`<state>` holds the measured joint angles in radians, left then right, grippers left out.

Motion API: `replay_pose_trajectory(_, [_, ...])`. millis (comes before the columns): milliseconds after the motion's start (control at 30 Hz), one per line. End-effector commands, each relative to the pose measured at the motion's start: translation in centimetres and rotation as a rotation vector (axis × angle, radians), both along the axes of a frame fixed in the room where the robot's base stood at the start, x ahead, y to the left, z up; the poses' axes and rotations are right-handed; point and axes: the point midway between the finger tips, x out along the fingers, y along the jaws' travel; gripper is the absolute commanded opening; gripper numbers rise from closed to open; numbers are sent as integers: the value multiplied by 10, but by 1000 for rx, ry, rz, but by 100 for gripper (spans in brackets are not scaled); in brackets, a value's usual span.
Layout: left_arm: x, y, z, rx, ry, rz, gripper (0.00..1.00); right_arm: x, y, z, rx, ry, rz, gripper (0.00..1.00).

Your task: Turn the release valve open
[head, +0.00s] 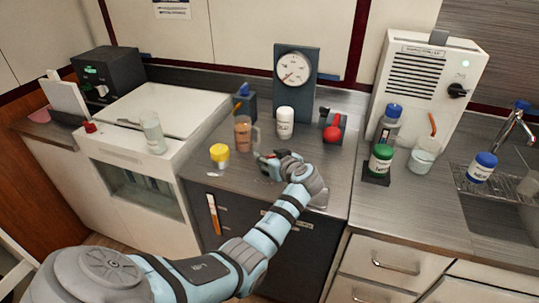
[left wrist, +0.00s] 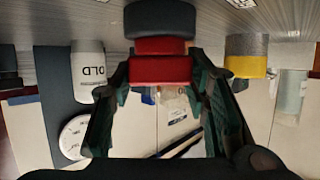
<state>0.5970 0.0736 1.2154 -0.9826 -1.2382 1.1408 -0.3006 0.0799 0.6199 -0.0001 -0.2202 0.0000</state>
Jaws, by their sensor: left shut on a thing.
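The release valve appears to be the red handle (left wrist: 160,70) on a dark grey round base (left wrist: 160,20) in the left wrist view, where the scene is upside down. My left gripper (left wrist: 160,80) is shut on the red handle, one finger at each side. In the head view, my left gripper (head: 270,160) is low at the counter, right of the yellow-lidded jar (head: 220,155). It hides most of the valve there. The handle's turn angle cannot be told. My right gripper is not in view.
A red-knobbed device (head: 333,132) is behind right. A green-lidded jar (head: 380,160) stands farther right. Some counter right of the gripper is clear.

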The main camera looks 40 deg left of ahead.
Motion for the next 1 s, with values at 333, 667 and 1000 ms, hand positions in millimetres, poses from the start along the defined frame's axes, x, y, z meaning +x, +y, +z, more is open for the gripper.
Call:
replay_pose_trajectory(333, [-2,1,5,0,3,-258,15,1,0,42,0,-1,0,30])
replay_pose_trajectory(667, [-1,1,5,0,4,-545,15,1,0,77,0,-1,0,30])
replay_pose_trajectory(1000, [0,0,4,0,1,-737,15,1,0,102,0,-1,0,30])
